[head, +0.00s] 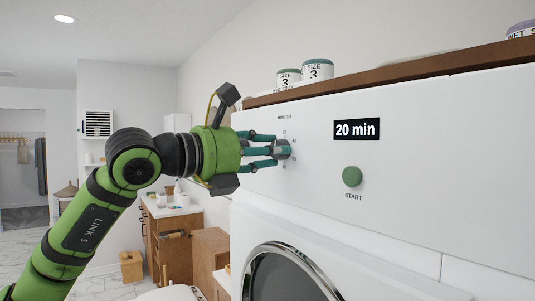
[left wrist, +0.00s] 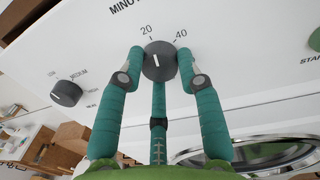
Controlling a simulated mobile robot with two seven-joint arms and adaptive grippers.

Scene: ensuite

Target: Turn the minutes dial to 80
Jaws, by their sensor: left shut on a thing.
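The minutes dial (left wrist: 161,66) is a dark grey round knob with a white pointer mark on the white machine panel (head: 425,150). In the left wrist view, 20 and 40 are printed above it, and the pointer points up, slightly towards 20. The display (head: 356,130) reads "20 min". My left gripper (head: 280,150) has its teal fingers closed around the dial, one on each side and a third below. In the head view the fingers largely cover the dial. My right gripper is not in view.
A green START button (head: 352,177) sits right of the dial. A second knob (left wrist: 66,93), marked with levels including MEDIUM, is left of it in the left wrist view. A round glass door (head: 290,275) is below. Jars (head: 318,72) stand on the wooden top.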

